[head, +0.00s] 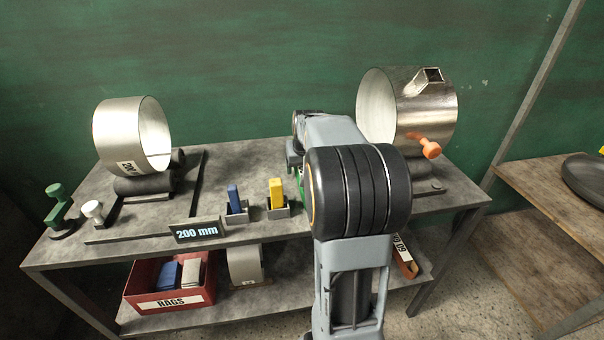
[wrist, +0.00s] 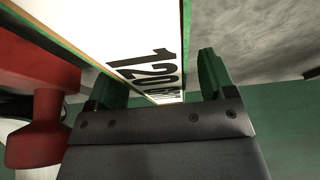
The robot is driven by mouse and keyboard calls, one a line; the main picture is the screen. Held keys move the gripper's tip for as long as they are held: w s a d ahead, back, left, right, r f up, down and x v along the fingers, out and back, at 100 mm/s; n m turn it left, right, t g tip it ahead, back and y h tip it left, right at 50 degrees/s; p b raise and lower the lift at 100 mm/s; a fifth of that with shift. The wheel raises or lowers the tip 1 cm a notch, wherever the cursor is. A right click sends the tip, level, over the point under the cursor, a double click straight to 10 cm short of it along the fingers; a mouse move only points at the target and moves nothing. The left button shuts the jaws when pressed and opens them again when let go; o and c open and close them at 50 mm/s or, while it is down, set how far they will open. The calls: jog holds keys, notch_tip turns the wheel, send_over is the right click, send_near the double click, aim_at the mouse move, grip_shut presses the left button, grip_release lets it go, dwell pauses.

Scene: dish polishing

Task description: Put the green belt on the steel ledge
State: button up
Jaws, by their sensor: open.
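In the wrist view my gripper (wrist: 162,72) is open, with one dark green finger pad on each side. A white panel with green edges and the print "120" (wrist: 145,62) lies between and beyond the fingers; it looks like the label on the green belt. I cannot tell whether either finger touches it. In the head view my arm hides the gripper and most of this thing; only a green sliver (head: 301,186) shows left of my arm. I cannot pick out the steel ledge for certain.
A grey bench (head: 270,155) carries a steel drum (head: 108,128) at left and a larger one (head: 433,112) at right. Blue (head: 234,197) and yellow (head: 276,192) blocks stand in holders. A red rags bin (head: 170,301) sits on the lower shelf. A red knob (wrist: 38,128) is close left in the wrist view.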

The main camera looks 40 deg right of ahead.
jog(key=shift+w+d+f, duration=0.1)
jog(key=shift+w+f, duration=0.15)
jog(key=shift+f, duration=0.4)
jog(key=shift+r, duration=0.1)
jog(key=c, duration=1.2)
jog(key=shift+r, duration=0.1)
